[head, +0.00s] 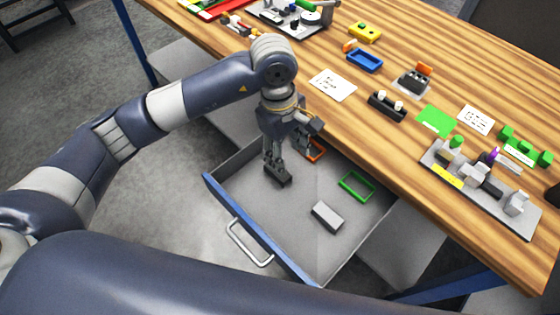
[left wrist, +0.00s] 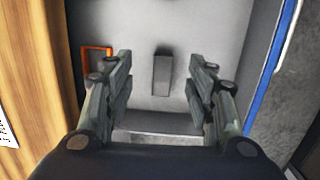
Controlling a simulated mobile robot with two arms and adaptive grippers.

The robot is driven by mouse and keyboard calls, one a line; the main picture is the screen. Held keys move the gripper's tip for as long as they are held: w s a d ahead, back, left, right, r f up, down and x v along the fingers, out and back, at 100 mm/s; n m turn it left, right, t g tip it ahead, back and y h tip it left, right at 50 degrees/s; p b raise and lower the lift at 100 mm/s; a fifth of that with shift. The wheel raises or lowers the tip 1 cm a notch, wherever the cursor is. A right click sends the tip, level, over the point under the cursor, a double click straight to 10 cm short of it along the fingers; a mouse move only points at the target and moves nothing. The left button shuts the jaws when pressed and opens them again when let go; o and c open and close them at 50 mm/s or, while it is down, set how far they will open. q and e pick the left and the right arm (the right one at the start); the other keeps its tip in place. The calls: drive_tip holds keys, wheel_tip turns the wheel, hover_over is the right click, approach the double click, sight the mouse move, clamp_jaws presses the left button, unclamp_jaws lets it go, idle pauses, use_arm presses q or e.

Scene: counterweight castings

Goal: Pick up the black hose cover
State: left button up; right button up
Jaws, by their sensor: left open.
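A dark, oblong block that looks like the black hose cover (head: 280,176) lies on the drawer floor, beneath my left gripper (head: 287,158). In the left wrist view, the hose cover (left wrist: 162,74) looks dark grey and stands lengthwise in the gap between the two fingers of the left gripper (left wrist: 160,68). The fingers are apart, with clear space on both sides of the block, and nothing is held. I cannot tell exactly how high the fingertips are above it. My right gripper is not in view.
The open drawer (head: 240,212) also holds an orange frame (head: 316,150), a green frame (head: 356,186) and a light grey block (head: 327,216). Its blue front wall and the wooden table (head: 330,118) edge bound the space. Several parts and trays lie on the table.

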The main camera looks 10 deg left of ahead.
use_arm(q)
drive_tip(key=shift+y, duration=0.8)
drive_tip(key=a+f, duration=0.1)
drive_tip(key=f, duration=0.1)
drive_tip(key=w+a+f+p, duration=0.1)
drive_tip(key=a+f, duration=0.1)
drive_tip(key=shift+w+a+f, duration=0.1)
drive_tip(key=shift+w+f, duration=0.1)
drive_tip(key=shift+f, duration=0.1)
drive_tip(key=f, duration=0.1)
drive_tip(key=f+p, duration=0.1)
drive_tip(key=f, duration=0.1)
drive_tip(key=f+p, duration=0.1)
drive_tip(key=shift+d+f, duration=0.25)
drive_tip(key=shift+f, duration=0.15)
drive_tip(key=shift+w+f, duration=0.1)
drive_tip(key=shift+f, duration=0.35)
drive_tip(key=shift+c, duration=0.2)
drive_tip(key=c, duration=0.8)
